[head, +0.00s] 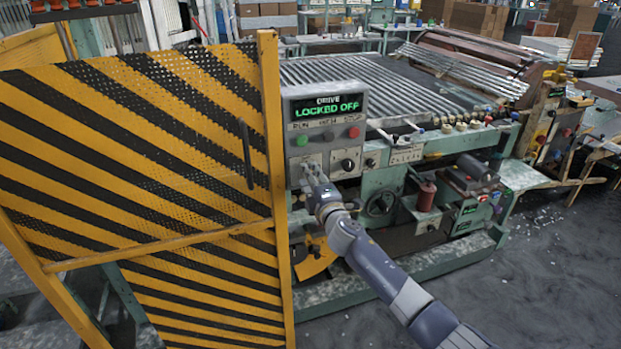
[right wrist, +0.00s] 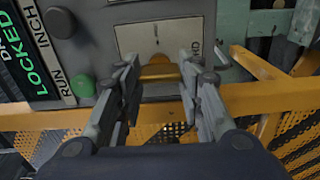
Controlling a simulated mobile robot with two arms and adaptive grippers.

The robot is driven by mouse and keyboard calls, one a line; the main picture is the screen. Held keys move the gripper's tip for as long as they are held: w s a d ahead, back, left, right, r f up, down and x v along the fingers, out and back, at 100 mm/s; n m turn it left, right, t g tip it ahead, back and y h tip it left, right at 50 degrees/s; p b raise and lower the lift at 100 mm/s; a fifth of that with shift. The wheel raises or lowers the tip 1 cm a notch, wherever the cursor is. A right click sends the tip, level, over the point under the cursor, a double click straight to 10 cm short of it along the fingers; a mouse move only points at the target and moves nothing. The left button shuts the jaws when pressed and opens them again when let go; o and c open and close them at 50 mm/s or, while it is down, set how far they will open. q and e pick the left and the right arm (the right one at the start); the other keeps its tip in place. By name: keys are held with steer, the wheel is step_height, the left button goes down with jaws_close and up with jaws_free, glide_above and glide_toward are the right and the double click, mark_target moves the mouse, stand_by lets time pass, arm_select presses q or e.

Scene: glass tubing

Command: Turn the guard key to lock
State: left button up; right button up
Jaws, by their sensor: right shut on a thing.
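The guard key (right wrist: 158,72), a brass-coloured piece, sits at the pale plate (right wrist: 140,38) on the grey control box in the right wrist view. The fingers of my right gripper (right wrist: 160,78) are on both sides of it, shut on it. In the head view my right gripper (head: 311,172) reaches the lower left of the control box (head: 322,107) and hides the key. The box's display (head: 327,107) reads "DRIVE LOCKED OFF" in green. My left gripper is not in view.
A yellow-and-black striped guard panel (head: 140,140) stands just left of the box. The box also has a green button (head: 302,140), a red button (head: 353,132) and a black knob (head: 347,165). The roller machine (head: 360,85) extends behind. Open floor (head: 560,270) lies at right.

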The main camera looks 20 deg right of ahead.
steer(key=shift+f+n, duration=0.1)
steer(key=shift+n, duration=0.2)
steer(key=o, duration=1.1)
steer(key=shift+c, duration=0.2)
steer(key=s, duration=1.2)
steer(key=shift+d, duration=0.2)
